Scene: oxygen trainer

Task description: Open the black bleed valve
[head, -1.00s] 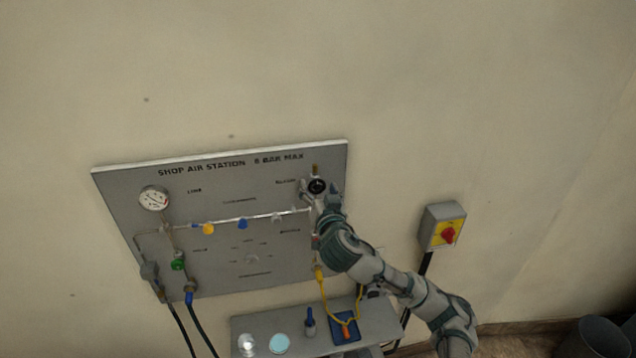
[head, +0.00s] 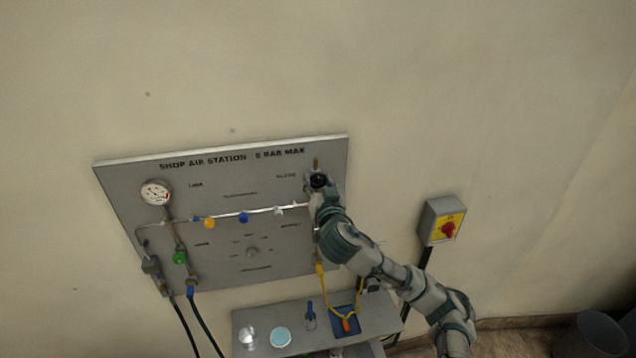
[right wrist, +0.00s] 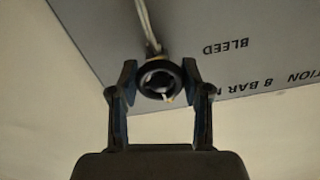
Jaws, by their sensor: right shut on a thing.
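The black bleed valve (head: 319,181) is a round black knob at the upper right of the grey panel (head: 225,185). In the right wrist view the knob (right wrist: 160,79) sits between my two fingertips, beside the printed word BLEED. My right gripper (head: 317,188) is at the knob, shut on it, with one finger on each side. The right arm reaches up from the lower right and hides the panel's right edge below the knob. My left gripper is not in view.
A gauge (head: 156,193), a green knob (head: 180,257) and small yellow and blue handles (head: 244,217) are on the panel. A shelf (head: 262,322) below holds several small items. A red switch on a yellow plate (head: 447,230) is on the wall, right of my arm.

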